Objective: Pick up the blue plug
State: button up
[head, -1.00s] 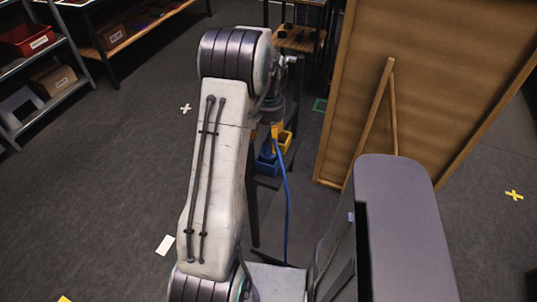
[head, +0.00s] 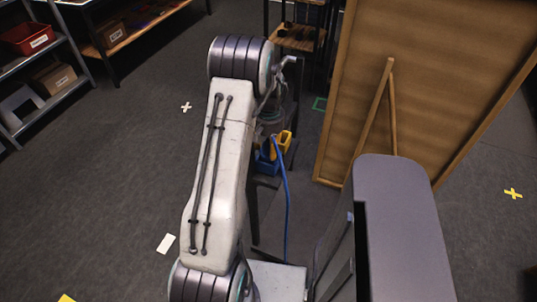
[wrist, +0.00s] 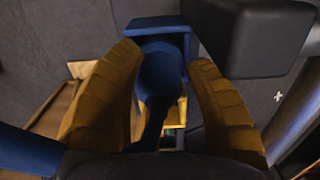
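In the wrist view the blue plug (wrist: 160,72) lies between the two yellow fingers of my gripper (wrist: 164,75), with its dark cable end toward the camera. The fingers stand apart on either side of it, very near its sides; contact is not clear. A blue square-edged block (wrist: 172,25) is just beyond the plug. In the head view my gripper's yellow fingers (head: 284,141) are at the blue block (head: 266,163), partly behind my arm. A blue cable (head: 287,200) hangs down from there. The plug itself is hard to make out in the head view.
A large brown board (head: 420,80) on a wooden stand is close on the right. A grey shelf with a red bin (head: 27,38) stands at the far left, and a wooden-topped table (head: 298,38) at the back. Open floor lies to the left.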

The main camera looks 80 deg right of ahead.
grip_shut()
jog(key=shift+r, duration=0.1)
dwell(0.3)
